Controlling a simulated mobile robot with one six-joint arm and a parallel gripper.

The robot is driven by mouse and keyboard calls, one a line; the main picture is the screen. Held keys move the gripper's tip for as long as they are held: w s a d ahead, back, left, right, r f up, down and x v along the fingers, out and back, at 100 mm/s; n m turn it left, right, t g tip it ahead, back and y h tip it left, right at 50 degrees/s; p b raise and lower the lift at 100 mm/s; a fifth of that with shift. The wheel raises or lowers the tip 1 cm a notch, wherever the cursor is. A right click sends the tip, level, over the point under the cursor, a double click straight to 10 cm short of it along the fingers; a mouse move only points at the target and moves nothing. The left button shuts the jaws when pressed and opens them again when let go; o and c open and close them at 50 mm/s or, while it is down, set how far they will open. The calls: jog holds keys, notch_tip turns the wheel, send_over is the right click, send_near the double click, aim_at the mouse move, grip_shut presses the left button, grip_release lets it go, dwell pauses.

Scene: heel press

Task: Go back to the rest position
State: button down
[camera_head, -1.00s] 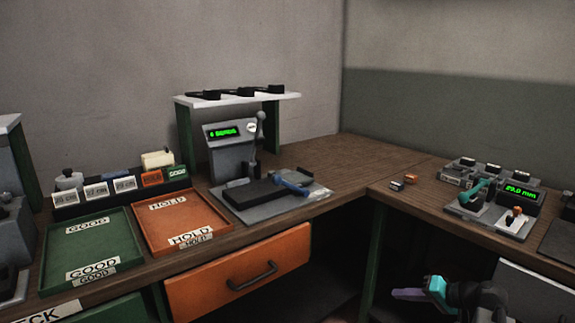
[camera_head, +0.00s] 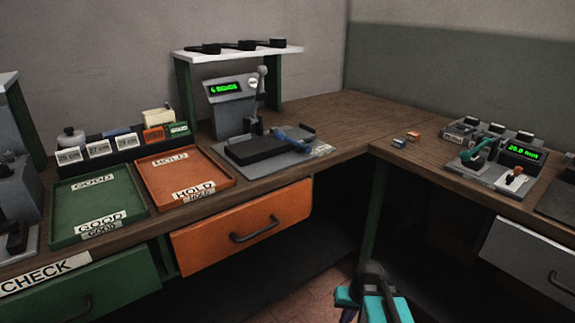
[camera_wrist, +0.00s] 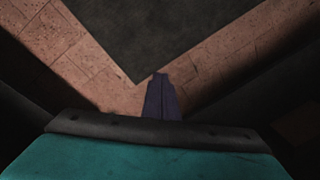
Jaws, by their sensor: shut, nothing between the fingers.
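My gripper (camera_wrist: 158,80) is shut and empty. In the wrist view its purple fingers lie together, pointing over the floor, with its teal body (camera_wrist: 150,157) below them. In the head view the teal part of my arm's end (camera_head: 372,300) shows at the bottom, right of centre, in front of the workbench and below its top. The fingertips cannot be made out there. Nothing touches my gripper in either view.
An orange drawer (camera_head: 243,228) and a grey drawer (camera_head: 528,255) are in the bench fronts. The heel press (camera_head: 233,112), green tray (camera_head: 97,205), orange tray (camera_head: 180,181) and measuring station (camera_head: 500,160) stand on top. The reddish floor (camera_wrist: 60,55) between the benches looks clear.

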jog(key=s+a+f+n+g+h, duration=0.1)
jog(key=s+f+g, duration=0.2)
jog(key=s+f, duration=0.9)
jog(key=s+f+g+h, duration=0.1)
jog(key=s+f+g, duration=0.1)
jog(key=s+f, duration=1)
jog(key=s+r+p, duration=0.1)
jog(key=r+p, duration=0.5)
jog(key=r, duration=0.2)
jog(key=s+r+g+p, duration=0.1)
jog(key=s+r+p, duration=0.1)
jog(key=r+p, duration=0.5)
jog(key=shift+s+a+r+p, duration=0.25)
jog(key=shift+a+r+p, duration=0.1)
jog(key=shift+r, duration=0.55)
